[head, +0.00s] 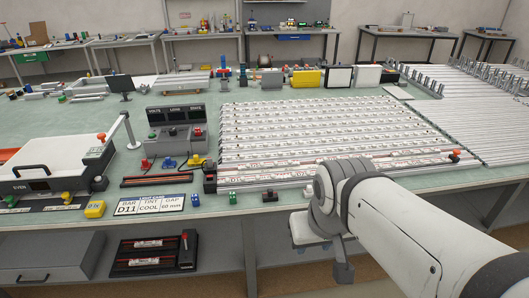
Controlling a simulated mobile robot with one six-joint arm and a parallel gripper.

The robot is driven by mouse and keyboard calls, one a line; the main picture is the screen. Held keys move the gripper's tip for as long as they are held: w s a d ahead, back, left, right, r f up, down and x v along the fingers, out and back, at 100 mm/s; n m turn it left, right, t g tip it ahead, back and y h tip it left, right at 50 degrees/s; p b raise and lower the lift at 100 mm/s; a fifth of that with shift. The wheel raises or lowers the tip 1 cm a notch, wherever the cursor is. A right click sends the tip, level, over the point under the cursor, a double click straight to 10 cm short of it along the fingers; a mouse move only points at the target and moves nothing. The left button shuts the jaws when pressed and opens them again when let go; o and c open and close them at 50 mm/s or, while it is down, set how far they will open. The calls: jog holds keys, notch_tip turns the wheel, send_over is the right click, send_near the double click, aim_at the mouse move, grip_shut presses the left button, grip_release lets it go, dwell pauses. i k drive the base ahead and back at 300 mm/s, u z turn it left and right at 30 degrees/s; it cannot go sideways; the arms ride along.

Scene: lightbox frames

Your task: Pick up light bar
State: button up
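Several long white light bars (310,128) lie in parallel rows on a rack in the middle of the table. The front rows carry red marks and small labels, too small to read surely. A card (152,205) at the table's front reads BAR D11, TINT COOL, GAP 60 mm. My gripper (342,268) hangs at the end of my white arm, in front of the table's front edge and apart from the bars. Its fingers are small and partly hidden, so I cannot tell whether it is open. No bar shows in it.
A control box with displays (177,133) and a white press-like device (50,168) stand at left. More rails (450,115) lie at right. Small coloured blocks, including a yellow one (95,209), line the front edge. A dark tray (150,256) sits on the lower shelf.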

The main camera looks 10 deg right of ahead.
aim_at(262, 165)
jog(key=u, duration=0.05)
jog(key=i, duration=1)
jog(key=z, duration=0.05)
